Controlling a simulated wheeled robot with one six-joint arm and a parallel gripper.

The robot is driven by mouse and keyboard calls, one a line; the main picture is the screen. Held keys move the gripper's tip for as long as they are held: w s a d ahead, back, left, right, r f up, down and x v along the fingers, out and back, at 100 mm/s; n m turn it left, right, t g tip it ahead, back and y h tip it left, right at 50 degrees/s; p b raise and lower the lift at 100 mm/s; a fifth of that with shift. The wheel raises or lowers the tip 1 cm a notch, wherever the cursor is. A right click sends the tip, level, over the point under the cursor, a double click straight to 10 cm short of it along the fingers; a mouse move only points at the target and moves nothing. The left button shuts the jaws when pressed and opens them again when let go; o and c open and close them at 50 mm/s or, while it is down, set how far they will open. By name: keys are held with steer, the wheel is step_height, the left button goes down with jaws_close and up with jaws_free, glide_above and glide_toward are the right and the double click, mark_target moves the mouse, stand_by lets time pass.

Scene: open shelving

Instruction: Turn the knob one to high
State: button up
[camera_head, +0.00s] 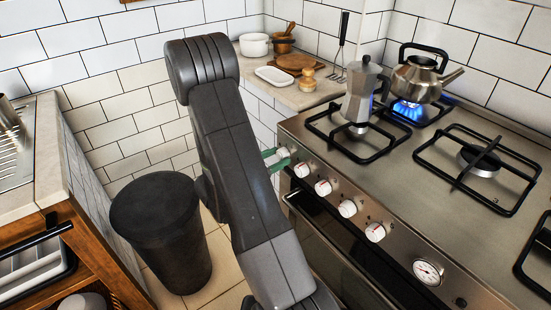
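The stove front carries a row of white round knobs with red marks. From the left they include the leftmost knob (283,153), a second knob (302,169), a third knob (323,186) and more further right. I cannot read which one is labelled one. My gripper (275,159) shows pale green fingers at the leftmost knob, mostly hidden behind my grey arm. The fingers look apart, one on each side of the knob, but I cannot tell whether they touch it. A blue flame (408,109) burns under the kettle at the back burner.
A steel kettle (417,80) and a moka pot (364,95) stand on the stove (420,165). A dial (428,272) is at the panel's right. A dark bin (160,235) stands left of my arm. A counter with dishes (262,87) lies behind.

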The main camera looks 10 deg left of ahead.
steer(key=c, duration=0.6)
steer(key=shift+f+m+b, duration=0.2)
steer(key=shift+m+b, duration=0.2)
steer(key=shift+b, duration=0.4)
steer(key=shift+c, duration=0.3)
steer(key=shift+r+m+b, duration=0.15)
steer(key=shift+m+b, duration=0.55)
steer(key=shift+m, duration=0.1)
steer(key=o, duration=1)
steer(key=shift+a, duration=0.1)
steer(key=p+v, duration=0.1)
steer(key=v, duration=1.2)
steer(key=shift+s+a, duration=0.2)
steer(key=shift+s, duration=0.1)
steer(key=shift+w+d+r, duration=0.1)
steer(key=b+x, duration=0.1)
steer(key=x, duration=1.2)
steer(key=shift+w+d, duration=0.15)
steer(key=shift+w, duration=0.1)
